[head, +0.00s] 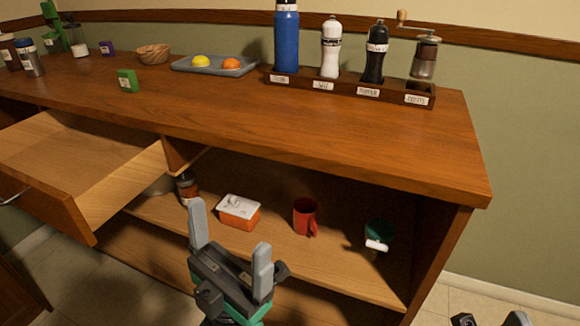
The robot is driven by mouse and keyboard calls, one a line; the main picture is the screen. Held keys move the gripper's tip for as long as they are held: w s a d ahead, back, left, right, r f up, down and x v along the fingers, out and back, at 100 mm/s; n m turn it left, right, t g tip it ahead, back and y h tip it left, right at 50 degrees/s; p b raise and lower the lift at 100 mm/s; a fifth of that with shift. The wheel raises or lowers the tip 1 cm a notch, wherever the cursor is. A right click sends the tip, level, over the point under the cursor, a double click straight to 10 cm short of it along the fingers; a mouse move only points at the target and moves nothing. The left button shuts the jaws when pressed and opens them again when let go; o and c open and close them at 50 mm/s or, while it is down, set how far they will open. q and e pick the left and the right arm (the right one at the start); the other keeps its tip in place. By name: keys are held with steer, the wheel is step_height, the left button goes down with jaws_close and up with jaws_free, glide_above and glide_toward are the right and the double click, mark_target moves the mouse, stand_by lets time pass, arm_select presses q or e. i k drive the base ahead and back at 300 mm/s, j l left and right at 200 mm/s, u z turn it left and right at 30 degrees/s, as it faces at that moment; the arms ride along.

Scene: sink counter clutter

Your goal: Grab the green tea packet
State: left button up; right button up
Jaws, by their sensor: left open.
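The green tea packet, a small green box (128,80), stands upright on the wooden countertop at the left, near the open drawer. My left gripper (230,230) is open and empty. It is in front of the cabinet's open shelf, lower in the picture and to the right of the packet, well apart from it. Only a small part of my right gripper (490,319) shows at the bottom right edge, so its jaws cannot be judged.
An open drawer (75,205) juts out at the left. A grey tray (213,66) with yellow and orange fruit, a wooden bowl (152,54) and a labelled rack (345,88) stand farther back. A red mug (305,216) and tub (238,213) sit on the shelf.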

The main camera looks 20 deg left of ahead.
mark_target(128, 79)
steer(key=k+j, duration=0.2)
steer(key=j, duration=0.15)
steer(key=k+j, duration=0.25)
steer(key=j, duration=0.15)
steer(key=k+j, duration=0.2)
steer(key=j, duration=0.15)
